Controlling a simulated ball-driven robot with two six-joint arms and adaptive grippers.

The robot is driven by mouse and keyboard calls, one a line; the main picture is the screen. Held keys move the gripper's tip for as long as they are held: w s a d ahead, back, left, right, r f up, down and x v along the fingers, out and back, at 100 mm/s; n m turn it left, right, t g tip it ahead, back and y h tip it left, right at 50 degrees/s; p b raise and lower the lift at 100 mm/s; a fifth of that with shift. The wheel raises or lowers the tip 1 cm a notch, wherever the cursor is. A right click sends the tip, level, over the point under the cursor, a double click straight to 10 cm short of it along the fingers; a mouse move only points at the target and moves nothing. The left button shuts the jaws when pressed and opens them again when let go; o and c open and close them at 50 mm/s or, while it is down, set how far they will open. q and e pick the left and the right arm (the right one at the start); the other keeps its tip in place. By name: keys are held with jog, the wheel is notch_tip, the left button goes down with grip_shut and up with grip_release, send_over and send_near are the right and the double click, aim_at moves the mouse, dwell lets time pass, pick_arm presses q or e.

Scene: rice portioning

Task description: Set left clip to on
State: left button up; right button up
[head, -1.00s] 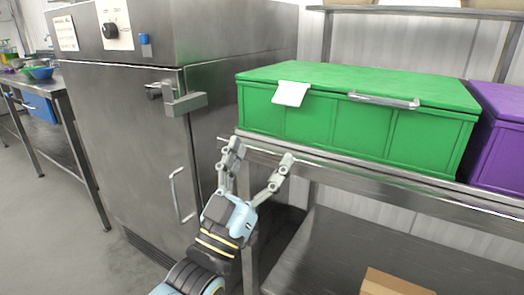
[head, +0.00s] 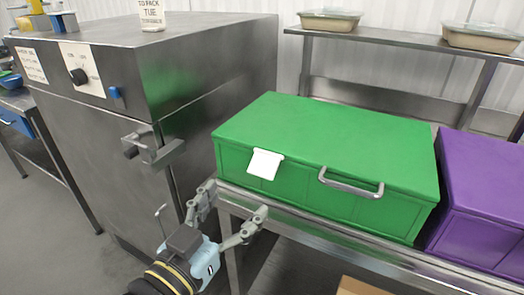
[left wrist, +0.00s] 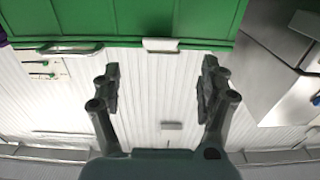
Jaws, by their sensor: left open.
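A green lidded box (head: 330,140) stands on the steel table. A white tab (head: 265,164) hangs at the lid's front edge, left of the metal handle (head: 351,184); it is the clip-like part I see on the box. In the left wrist view, the tab (left wrist: 160,44) lies just beyond the fingertips, roughly between them, and the handle (left wrist: 70,49) is to its left. My left gripper (head: 235,200) is open and empty, below and left of the tab in the head view. It also shows in the left wrist view (left wrist: 161,70). My right gripper is out of sight.
A steel cabinet (head: 205,100) with a latch (head: 152,150) stands close on the left. A purple box (head: 485,195) is beside the green box on the right. A shelf (head: 400,40) behind bears lidded containers (head: 331,20). The table edge (head: 310,240) runs along the front.

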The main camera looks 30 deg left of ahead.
aim_at(260, 174)
pick_arm(q)
jog(key=w, duration=0.9)
jog(key=shift+w+d+f, duration=0.1)
jog(key=shift+w, duration=0.7)
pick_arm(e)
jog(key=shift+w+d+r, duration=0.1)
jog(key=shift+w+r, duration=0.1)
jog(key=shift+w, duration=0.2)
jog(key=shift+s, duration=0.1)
